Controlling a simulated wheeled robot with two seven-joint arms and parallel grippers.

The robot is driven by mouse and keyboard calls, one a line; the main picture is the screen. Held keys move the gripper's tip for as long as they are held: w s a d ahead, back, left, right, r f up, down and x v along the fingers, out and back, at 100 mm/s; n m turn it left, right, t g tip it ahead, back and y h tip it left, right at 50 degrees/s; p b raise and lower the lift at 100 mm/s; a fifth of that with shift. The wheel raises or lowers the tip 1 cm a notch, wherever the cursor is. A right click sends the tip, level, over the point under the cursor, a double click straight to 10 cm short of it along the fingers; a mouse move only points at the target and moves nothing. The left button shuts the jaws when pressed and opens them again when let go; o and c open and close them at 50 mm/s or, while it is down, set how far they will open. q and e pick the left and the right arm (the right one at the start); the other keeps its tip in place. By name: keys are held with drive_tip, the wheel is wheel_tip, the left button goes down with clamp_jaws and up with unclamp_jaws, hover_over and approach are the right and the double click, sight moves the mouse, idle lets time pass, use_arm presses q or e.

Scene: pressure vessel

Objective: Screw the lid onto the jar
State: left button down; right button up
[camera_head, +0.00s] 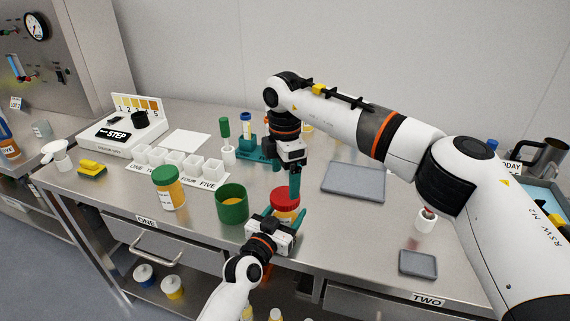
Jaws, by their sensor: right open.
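A jar with an orange-yellow body (283,218) stands near the front edge of the steel bench, with a red lid (284,197) on its top. I cannot tell how tightly the lid sits. My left gripper (285,217) comes from the front, its teal fingers on either side of the jar body and seemingly closed on it; it hides the jar's lower part. My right gripper (294,199) points down from above, open, its teal fingers at the red lid. The fingers overlap from this angle, so contact with the lid is unclear.
A green cup (232,208) stands just left of the jar, with an orange jar with a green lid (169,190) beyond it. White cups (176,160) are lined up behind. A grey tray (353,182) lies right of the jar, and a smaller one (418,263) near the front.

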drive_tip(key=n, duration=0.6)
drive_tip(key=shift+r+n, duration=0.25)
drive_tip(key=shift+n, duration=0.05)
drive_tip(key=n, duration=0.4)
drive_tip(key=shift+r, duration=0.15)
drive_tip(key=n, duration=0.4)
drive_tip(key=shift+r, duration=0.1)
drive_tip(key=n, duration=0.6)
drive_tip(key=shift+r+n, duration=0.2)
drive_tip(key=shift+n, duration=0.1)
drive_tip(key=n, duration=0.4)
drive_tip(key=shift+r, duration=0.15)
drive_tip(key=n, duration=0.6)
drive_tip(key=shift+r, duration=0.2)
drive_tip(key=n, duration=0.6)
drive_tip(key=shift+r, duration=0.2)
drive_tip(key=n, duration=0.4)
drive_tip(key=shift+r, duration=0.1)
